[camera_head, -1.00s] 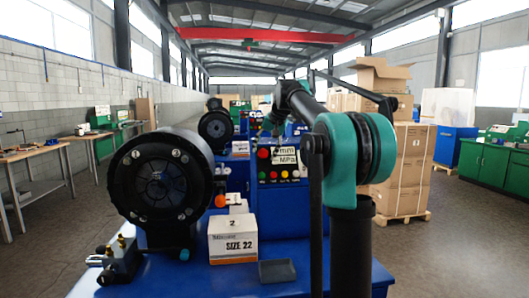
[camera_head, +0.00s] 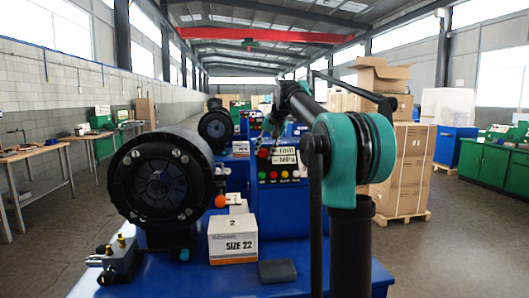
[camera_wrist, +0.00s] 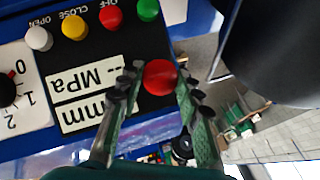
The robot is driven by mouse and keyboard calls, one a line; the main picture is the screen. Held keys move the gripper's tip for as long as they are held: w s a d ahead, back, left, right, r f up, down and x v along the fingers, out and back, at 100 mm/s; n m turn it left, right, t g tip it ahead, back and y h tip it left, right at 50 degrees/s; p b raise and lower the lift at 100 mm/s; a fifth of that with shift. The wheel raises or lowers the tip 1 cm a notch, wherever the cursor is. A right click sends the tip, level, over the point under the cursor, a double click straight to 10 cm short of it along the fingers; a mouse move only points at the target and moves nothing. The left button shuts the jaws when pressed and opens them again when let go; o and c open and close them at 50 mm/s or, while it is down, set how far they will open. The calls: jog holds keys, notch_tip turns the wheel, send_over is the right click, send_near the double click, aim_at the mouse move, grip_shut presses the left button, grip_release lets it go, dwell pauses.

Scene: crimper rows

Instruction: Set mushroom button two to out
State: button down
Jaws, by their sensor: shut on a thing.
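A red mushroom button (camera_wrist: 160,77) sits at the edge of the dark control panel (camera_wrist: 95,65) in the wrist view. My gripper (camera_wrist: 161,82) has one finger on each side of the button and is shut on it. Whether the button stands out or is pressed in cannot be told. In the head view the red mushroom button (camera_head: 263,153) shows at the upper left of the blue crimper's panel.
The panel has white, yellow, red and green buttons, two pale displays (camera_wrist: 90,92) and a dial (camera_wrist: 8,92). In the head view, a black crimper head (camera_head: 160,185), a SIZE 22 box (camera_head: 233,240) and a dark grey tray (camera_head: 277,271) stand on the blue bench.

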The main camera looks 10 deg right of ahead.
jog(key=shift+s+r, duration=0.3)
jog(key=shift+s, duration=0.2)
jog(key=c, duration=1)
grip_release()
jog(key=v, duration=1.2)
jog(key=shift+f, duration=0.1)
